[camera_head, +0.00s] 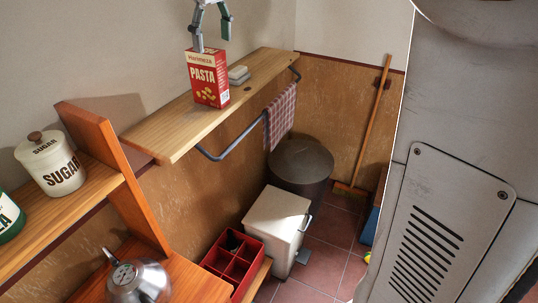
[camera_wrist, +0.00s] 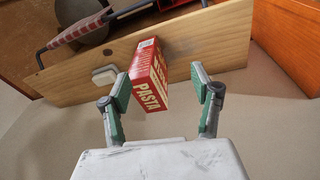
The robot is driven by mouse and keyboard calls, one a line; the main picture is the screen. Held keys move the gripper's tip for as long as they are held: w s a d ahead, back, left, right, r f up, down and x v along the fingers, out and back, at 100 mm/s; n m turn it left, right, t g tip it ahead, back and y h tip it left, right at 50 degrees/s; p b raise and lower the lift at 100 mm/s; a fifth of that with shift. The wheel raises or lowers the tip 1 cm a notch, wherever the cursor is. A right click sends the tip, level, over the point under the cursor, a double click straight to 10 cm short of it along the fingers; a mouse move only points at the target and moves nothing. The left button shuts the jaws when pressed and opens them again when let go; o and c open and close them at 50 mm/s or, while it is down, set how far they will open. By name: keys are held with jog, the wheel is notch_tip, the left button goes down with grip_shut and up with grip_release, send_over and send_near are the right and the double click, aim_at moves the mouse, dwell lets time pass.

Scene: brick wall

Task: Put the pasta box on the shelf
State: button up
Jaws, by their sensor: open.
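The red pasta box (camera_head: 207,79) stands upright on the light wooden wall shelf (camera_head: 170,139) in the head view. My gripper (camera_head: 213,43) is at the top of the box, with its two fingers spread apart. One finger overlaps the box's top edge in the picture; I cannot tell whether it touches. In the wrist view the pasta box (camera_wrist: 152,77) lies between and beyond the open green-padded fingers, with a visible gap to the right finger. The same shelf (camera_wrist: 215,45) shows behind it.
A small white block (camera_head: 238,73) lies on the shelf beyond the box. A bar under the shelf holds a checked towel (camera_head: 280,115). An orange upright board (camera_head: 115,165) and a sugar jar (camera_head: 52,165) are at left. The shelf's near end is bare.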

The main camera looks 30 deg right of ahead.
jog(key=s+f+m+t, duration=0.1)
jog(key=s+f, duration=0.2)
jog(key=s, duration=0.4)
jog(key=s+f+m+t, duration=0.1)
jog(key=s+f, duration=0.2)
jog(key=s, duration=0.5)
jog(key=shift+f+m, duration=0.3)
jog(key=shift+f, duration=0.1)
jog(key=shift+o, duration=0.3)
jog(key=s+f+m+t, duration=0.2)
jog(key=s+f+t, duration=0.1)
jog(key=s+f, duration=1.1)
jog(key=shift+s+f+m, duration=0.2)
jog(key=shift+s+m, duration=0.1)
jog(key=shift+a, duration=0.1)
